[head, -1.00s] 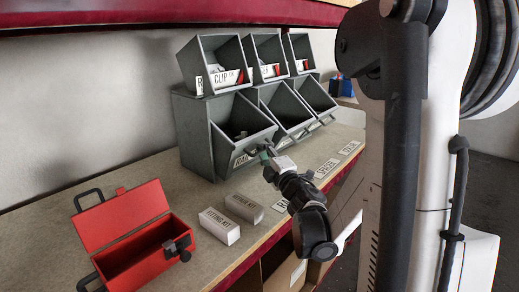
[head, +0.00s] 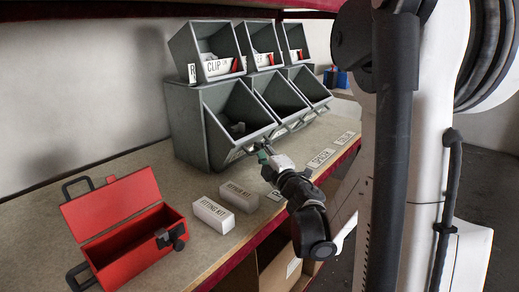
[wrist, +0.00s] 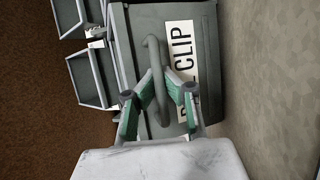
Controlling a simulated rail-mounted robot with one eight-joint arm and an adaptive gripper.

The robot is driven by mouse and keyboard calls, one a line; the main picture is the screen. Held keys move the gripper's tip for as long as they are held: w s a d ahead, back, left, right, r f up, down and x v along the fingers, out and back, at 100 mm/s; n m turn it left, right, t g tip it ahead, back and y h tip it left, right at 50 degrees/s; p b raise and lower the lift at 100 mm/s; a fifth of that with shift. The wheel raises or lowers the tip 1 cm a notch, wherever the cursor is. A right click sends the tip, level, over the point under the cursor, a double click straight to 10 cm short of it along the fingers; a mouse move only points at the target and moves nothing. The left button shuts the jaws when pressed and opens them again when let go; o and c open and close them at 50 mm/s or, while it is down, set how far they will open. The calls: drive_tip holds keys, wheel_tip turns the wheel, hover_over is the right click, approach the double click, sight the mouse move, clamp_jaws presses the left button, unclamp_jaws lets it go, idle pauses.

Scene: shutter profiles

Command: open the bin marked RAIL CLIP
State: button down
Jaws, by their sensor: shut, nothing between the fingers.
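The bin with the RAIL CLIP label (wrist: 182,55) fills the middle of the wrist view; part of the label is hidden by a finger. A grey loop handle (wrist: 158,60) stands on its front. My gripper (wrist: 158,78) is shut and empty at the handle, with green finger pads; whether it touches the handle is unclear. In the head view my gripper (head: 264,153) is at the lower front of the lower left grey bin (head: 222,128). That bin's slanted top is open, with grey parts inside. Its label is nearly edge-on there.
An upper left bin (head: 188,50) has a label ending in CLIP. Other grey bins (head: 285,97) stand beside it.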

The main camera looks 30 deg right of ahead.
drive_tip(key=c, duration=2.2)
unclamp_jaws()
drive_tip(key=shift+s+d+r, duration=0.1)
drive_tip(key=shift+s, duration=0.15)
drive_tip(key=shift+c, duration=0.2)
drive_tip(key=o, duration=0.4)
drive_tip(key=s, duration=0.2)
drive_tip(key=s+f, duration=0.1)
drive_tip(key=s, duration=0.4)
drive_tip(key=shift+s+a+f, duration=0.15)
drive_tip(key=shift+a+f, duration=0.05)
drive_tip(key=shift+a, duration=0.1)
